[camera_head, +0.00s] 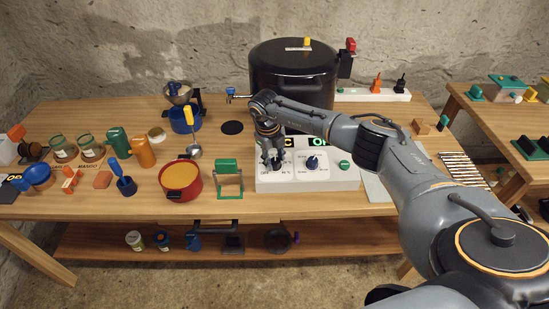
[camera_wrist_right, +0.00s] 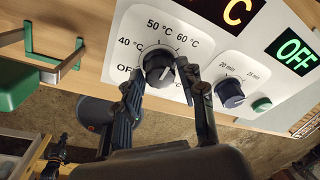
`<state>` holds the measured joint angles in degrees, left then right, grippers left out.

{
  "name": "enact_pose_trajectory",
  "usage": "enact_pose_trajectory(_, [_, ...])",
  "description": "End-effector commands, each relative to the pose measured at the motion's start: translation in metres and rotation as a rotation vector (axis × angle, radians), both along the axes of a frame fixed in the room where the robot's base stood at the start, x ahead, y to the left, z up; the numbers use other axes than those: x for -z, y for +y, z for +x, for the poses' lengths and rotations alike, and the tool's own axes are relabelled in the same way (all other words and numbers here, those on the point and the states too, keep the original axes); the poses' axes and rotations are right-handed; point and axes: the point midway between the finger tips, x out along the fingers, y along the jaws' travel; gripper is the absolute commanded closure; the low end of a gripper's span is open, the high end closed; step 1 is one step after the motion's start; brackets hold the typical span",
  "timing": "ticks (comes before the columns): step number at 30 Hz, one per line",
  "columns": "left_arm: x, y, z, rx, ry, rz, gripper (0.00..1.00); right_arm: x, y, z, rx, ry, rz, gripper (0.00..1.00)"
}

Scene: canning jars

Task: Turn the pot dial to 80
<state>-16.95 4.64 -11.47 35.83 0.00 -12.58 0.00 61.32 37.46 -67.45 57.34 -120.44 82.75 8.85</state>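The pot dial (camera_wrist_right: 158,66) is a dark round knob on a white control panel (camera_wrist_right: 205,40), with OFF, 40, 50 and 60 °C marks in sight. Other marks are hidden behind my right gripper. My right gripper (camera_wrist_right: 163,77) has its fingers apart, one on each side of the dial; I cannot tell whether they touch it. In the head view the right gripper (camera_head: 272,163) reaches down over the left part of the panel (camera_head: 300,184) and hides most of the dial. My left gripper is not in view.
A second knob (camera_wrist_right: 229,93) with minute marks and a green button (camera_wrist_right: 261,104) sit right of the dial. Displays above show an orange C and a green OFF. A black pot (camera_head: 292,75) stands behind. A green frame (camera_head: 229,180) and red pot (camera_head: 181,181) stand left.

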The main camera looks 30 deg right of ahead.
Motion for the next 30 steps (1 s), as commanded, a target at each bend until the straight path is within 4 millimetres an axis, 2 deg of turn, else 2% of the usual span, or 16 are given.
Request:
enact_pose_trajectory(1, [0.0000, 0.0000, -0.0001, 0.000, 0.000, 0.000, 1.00, -0.0002, 0.0000, 0.0000, 0.000, 0.000, 0.000, 0.77])
enact_pose_trajectory(4, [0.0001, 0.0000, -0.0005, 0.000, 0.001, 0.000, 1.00, -0.0003, 0.0000, 0.0000, 0.000, 0.000, 0.000, 0.97])
enact_pose_trajectory(5, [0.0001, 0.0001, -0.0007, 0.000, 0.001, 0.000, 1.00, -0.0003, 0.0000, 0.0000, 0.000, 0.000, 0.000, 1.00])
enact_pose_trajectory(17, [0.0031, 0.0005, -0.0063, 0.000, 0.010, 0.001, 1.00, -0.0001, -0.0005, 0.0001, 0.071, -0.009, 0.017, 1.00])
enact_pose_trajectory(30, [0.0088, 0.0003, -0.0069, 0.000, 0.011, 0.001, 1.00, -0.0005, -0.0021, -0.0002, 0.420, -0.055, 0.090, 1.00])
